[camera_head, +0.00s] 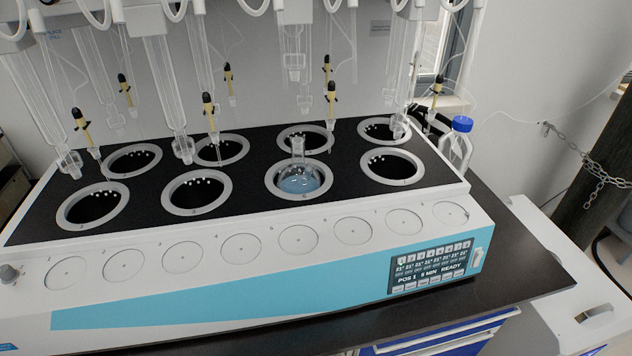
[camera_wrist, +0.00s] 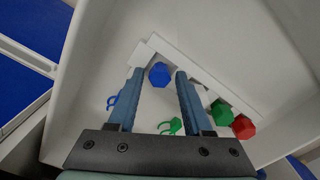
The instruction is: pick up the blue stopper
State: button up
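The blue stopper (camera_wrist: 159,75), with a faceted head, shows in the wrist view by a white strip inside a pale drawer or tray (camera_wrist: 90,75). My gripper (camera_wrist: 159,73) is open, with one finger on each side of the stopper in the picture. Gaps show between the stopper and both fingers. I cannot tell how far the fingertips are above or around it. Its lower part is hidden. My gripper and the blue stopper are not in the head view.
A green stopper (camera_wrist: 222,113) and a red stopper (camera_wrist: 243,127) sit right of my fingers along the white strip (camera_wrist: 198,72). A blue clip (camera_wrist: 113,101) and green clip (camera_wrist: 170,127) lie nearby. The head view shows the distiller (camera_head: 250,245), a flask (camera_head: 298,182) and a blue-capped bottle (camera_head: 457,150).

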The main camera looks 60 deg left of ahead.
grip_shut()
